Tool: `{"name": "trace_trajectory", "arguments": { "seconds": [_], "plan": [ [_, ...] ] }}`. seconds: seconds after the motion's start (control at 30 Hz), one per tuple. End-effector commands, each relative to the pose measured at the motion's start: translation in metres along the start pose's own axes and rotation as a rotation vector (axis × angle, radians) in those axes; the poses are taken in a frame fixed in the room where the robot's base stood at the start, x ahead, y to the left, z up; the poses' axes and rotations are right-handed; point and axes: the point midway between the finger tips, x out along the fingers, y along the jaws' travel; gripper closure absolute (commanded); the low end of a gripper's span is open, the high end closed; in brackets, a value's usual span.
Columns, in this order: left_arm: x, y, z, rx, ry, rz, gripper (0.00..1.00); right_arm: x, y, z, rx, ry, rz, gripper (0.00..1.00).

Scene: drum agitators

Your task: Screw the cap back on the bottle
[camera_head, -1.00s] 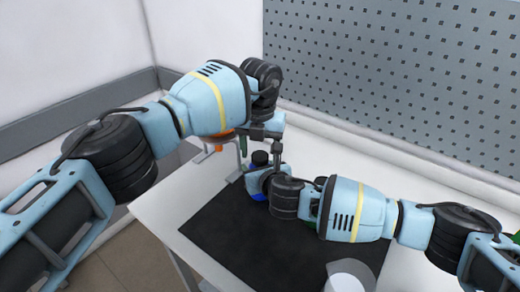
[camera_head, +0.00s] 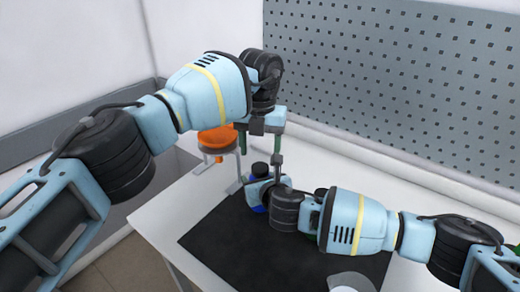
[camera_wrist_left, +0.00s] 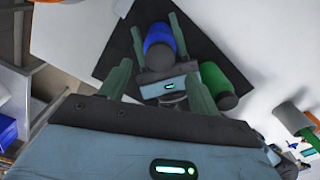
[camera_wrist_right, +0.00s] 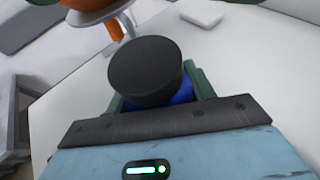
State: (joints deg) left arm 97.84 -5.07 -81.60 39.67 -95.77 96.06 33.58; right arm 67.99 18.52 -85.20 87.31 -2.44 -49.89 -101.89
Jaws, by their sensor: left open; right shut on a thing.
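The blue bottle (camera_head: 257,195) stands on the black mat (camera_head: 235,245); its body also shows in the left wrist view (camera_wrist_left: 158,36). A black cap (camera_head: 259,169) sits on its top, large in the right wrist view (camera_wrist_right: 145,72). I cannot tell how tightly it is seated. My right gripper (camera_wrist_left: 160,40) is shut on the blue bottle, one green finger on each side. My left gripper (camera_head: 261,150) is open and empty above, pointing down, with its fingers (camera_wrist_left: 158,85) wide apart. The fingers do not touch the cap.
A green bottle (camera_wrist_left: 213,76) with a dark cap stands beside the right gripper. An orange funnel-like thing (camera_head: 217,137) sits in a grey stand behind the blue bottle. A white round object (camera_head: 352,281) lies at the mat's front. The white table (camera_head: 165,220) is clear at left.

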Motion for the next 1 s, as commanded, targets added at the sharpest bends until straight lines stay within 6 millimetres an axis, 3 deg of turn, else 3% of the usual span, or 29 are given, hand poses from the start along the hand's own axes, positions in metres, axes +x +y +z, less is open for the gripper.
{"name": "trace_trajectory", "arguments": {
  "seconds": [0.23, 0.7, 1.0],
  "plan": [
    [-0.004, 0.0, 0.0, -0.094, -0.001, 0.001, 0.39, 0.0, 0.0, 0.0, 0.0, 0.001, 0.0, 1.0],
    [-0.027, 0.0, 0.0, -0.667, -0.001, 0.001, 0.39, 0.0, 0.0, 0.0, 0.0, 0.001, 0.0, 1.0],
    [-0.03, 0.0, 0.0, -0.744, 0.0, 0.0, 0.39, 0.0, 0.0, 0.0, 0.0, 0.001, 0.0, 1.0]
  ]
}}
